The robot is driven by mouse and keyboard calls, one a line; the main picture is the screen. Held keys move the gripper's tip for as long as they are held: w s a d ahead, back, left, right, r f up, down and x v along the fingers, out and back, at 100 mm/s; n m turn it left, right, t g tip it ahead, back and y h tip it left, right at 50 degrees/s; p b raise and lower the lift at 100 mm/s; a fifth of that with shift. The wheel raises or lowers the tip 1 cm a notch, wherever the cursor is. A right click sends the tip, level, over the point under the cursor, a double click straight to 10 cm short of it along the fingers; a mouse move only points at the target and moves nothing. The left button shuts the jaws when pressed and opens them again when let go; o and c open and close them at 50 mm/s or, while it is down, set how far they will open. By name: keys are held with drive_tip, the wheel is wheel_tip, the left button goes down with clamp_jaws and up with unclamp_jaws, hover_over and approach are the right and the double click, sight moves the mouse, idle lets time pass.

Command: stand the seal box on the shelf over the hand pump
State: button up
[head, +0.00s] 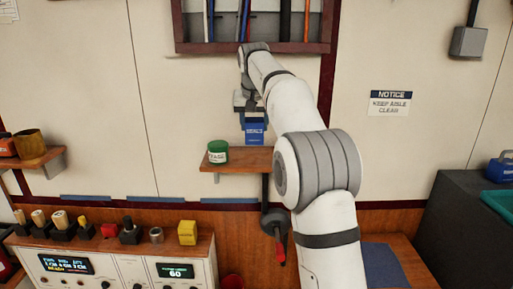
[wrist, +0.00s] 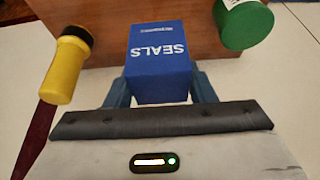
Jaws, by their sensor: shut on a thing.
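The blue seal box (head: 255,132), with white SEALS lettering, is in my gripper (head: 250,108). In the wrist view the box (wrist: 160,55) sits between the two fingers (wrist: 158,88), which are shut on it. The box looks about upright over the brown wooden shelf (head: 240,163); whether its base touches the shelf cannot be told. The shelf also shows behind the box in the wrist view (wrist: 110,30). A dark hand pump with a red handle (head: 280,252) is below the shelf, partly hidden by my arm.
A green-lidded jar (head: 218,152) stands on the shelf, left of the box. A yellow thing with a black end (wrist: 68,65) is on the box's other side in the wrist view. A wall rack (head: 300,47) hangs above. A control console (head: 120,268) is lower left.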

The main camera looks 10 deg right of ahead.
sight(257, 142)
drive_tip(key=shift+w+d+f, duration=0.1)
drive_tip(key=shift+d+f, duration=0.1)
drive_tip(key=shift+f, duration=0.4)
drive_tip(key=shift+w+d+f, duration=0.1)
drive_tip(key=shift+d+f, duration=0.05)
drive_tip(key=shift+f, duration=0.4)
drive_tip(key=shift+s+d+f, duration=0.1)
drive_tip(key=shift+s+f, duration=0.05)
drive_tip(key=shift+f, duration=1.9)
drive_tip(key=o, duration=1)
drive_tip(key=shift+f, duration=0.15)
drive_tip(key=v, duration=1.2)
